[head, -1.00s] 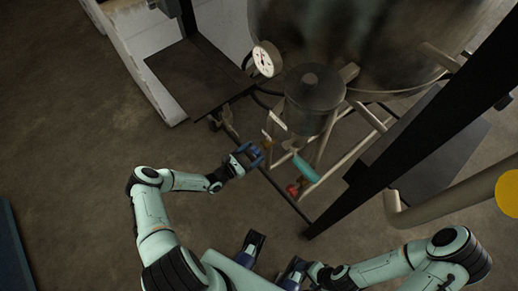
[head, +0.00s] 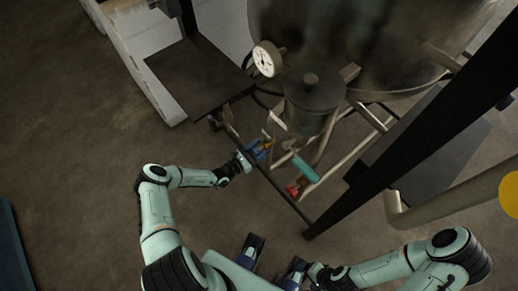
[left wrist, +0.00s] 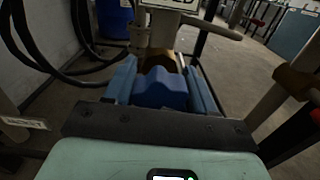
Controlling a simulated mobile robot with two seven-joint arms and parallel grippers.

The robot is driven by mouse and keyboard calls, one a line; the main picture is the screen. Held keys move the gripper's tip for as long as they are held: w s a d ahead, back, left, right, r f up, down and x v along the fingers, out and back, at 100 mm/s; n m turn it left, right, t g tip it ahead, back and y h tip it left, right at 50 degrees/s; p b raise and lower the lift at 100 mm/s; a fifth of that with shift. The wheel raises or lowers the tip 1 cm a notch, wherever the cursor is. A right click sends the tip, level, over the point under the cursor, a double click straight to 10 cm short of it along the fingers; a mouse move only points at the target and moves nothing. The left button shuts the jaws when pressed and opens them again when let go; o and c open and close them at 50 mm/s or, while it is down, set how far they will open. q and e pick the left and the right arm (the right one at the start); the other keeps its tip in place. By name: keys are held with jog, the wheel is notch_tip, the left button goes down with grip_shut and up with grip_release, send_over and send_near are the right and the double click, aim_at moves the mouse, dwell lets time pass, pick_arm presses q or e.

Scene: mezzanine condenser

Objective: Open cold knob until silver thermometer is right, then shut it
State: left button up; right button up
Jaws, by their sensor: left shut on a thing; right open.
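The blue cold knob (head: 264,148) sits low on the pipework below a small dark pot. My left gripper (head: 257,152) is shut on it. In the left wrist view the lobed blue knob (left wrist: 160,90) lies between the two blue fingers of my left gripper (left wrist: 161,84). A round dial with a white face and silver rim (head: 267,59) is fixed beside the pot, apparently the silver thermometer; its reading is too small to tell. My right gripper (head: 295,272) is at the bottom centre, away from the pipes, open and empty.
A red knob (head: 293,190) and a teal handle (head: 304,167) are just right of the blue knob. A black post (head: 385,165) slants across the right side. A large dark tank (head: 350,45) stands behind. Open floor (head: 80,150) lies at left.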

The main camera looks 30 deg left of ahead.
pick_arm(q)
jog(key=shift+r, duration=0.1)
pick_arm(e)
jog(key=shift+r, duration=0.15)
pick_arm(q)
jog(key=shift+d+m+p, duration=0.1)
jog(key=shift+m+p, duration=3.25)
jog(key=shift+m, duration=3.85)
pick_arm(e)
notch_tip(320, 180, up, 7)
jog(key=w, duration=0.3)
pick_arm(q)
jog(key=o, duration=1)
pick_arm(e)
jog(key=shift+s, duration=0.1)
pick_arm(q)
jog(key=shift+s, duration=0.15)
